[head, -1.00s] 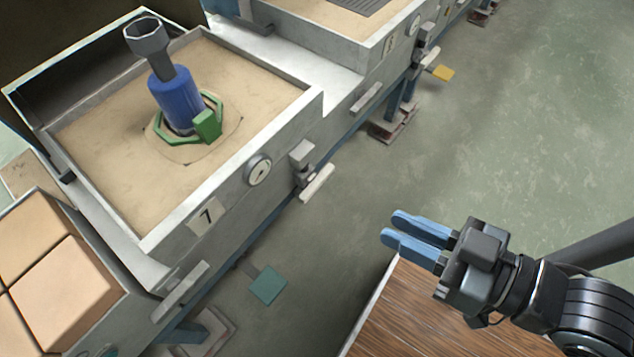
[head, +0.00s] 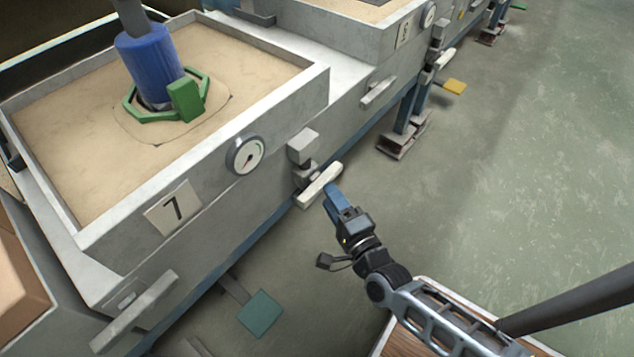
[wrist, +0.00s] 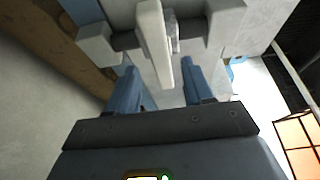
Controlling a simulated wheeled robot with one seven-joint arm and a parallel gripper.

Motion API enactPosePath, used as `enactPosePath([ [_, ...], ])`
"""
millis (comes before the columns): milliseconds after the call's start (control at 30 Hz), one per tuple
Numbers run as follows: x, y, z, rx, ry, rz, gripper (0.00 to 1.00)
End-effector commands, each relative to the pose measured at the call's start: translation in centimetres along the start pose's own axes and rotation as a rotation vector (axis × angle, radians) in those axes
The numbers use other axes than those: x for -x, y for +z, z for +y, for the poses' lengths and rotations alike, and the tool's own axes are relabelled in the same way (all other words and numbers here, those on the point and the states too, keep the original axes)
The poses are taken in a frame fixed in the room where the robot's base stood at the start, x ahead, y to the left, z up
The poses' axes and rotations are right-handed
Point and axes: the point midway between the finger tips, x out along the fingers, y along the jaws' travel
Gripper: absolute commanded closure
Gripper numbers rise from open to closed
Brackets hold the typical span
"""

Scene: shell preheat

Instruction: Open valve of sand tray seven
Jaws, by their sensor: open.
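Sand tray seven (head: 88,232) is a grey metal box of sand with a "7" plate (head: 172,207) and a round gauge (head: 246,155) on its front. Its valve has a pale lever handle (head: 319,186) on a grey body (head: 302,147), right of the gauge. My gripper (head: 334,192) has blue fingers and is close to the handle's right end in the head view. In the wrist view the open fingers (wrist: 158,88) point at the valve, and the pale handle (wrist: 154,45) shows ahead, between their lines. I cannot tell whether they touch it.
A blue cylinder (head: 152,68) with a green collar (head: 185,100) stands in the sand. A grey bar handle (head: 135,312) and a teal pedal (head: 260,313) are below left. Another tray with a yellow pedal (head: 454,87) is behind. Floor at right is clear.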

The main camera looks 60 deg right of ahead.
Motion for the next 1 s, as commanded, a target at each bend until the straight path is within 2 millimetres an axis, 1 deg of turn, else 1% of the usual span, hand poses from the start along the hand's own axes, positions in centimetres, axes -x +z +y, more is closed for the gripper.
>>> enactPosePath([
  [167, -2.3, 0.0, -0.1, 0.000, -0.002, 0.000, 0.49],
  [300, -4.6, 0.0, -0.1, 0.001, -0.003, 0.000, 0.49],
  [400, -5.8, 0.0, -0.1, 0.002, -0.002, -0.001, 0.49],
  [500, -6.7, 0.1, 0.0, 0.002, -0.001, -0.001, 0.49],
  [633, -7.3, 0.1, -0.1, 0.003, 0.000, -0.002, 0.49],
  [867, -7.3, 0.1, -0.1, 0.003, 0.001, -0.002, 0.49],
  [933, -7.3, 0.1, -0.1, 0.003, 0.001, -0.002, 0.54],
  [1000, -7.3, 0.1, -0.1, 0.003, 0.001, -0.002, 0.60],
])
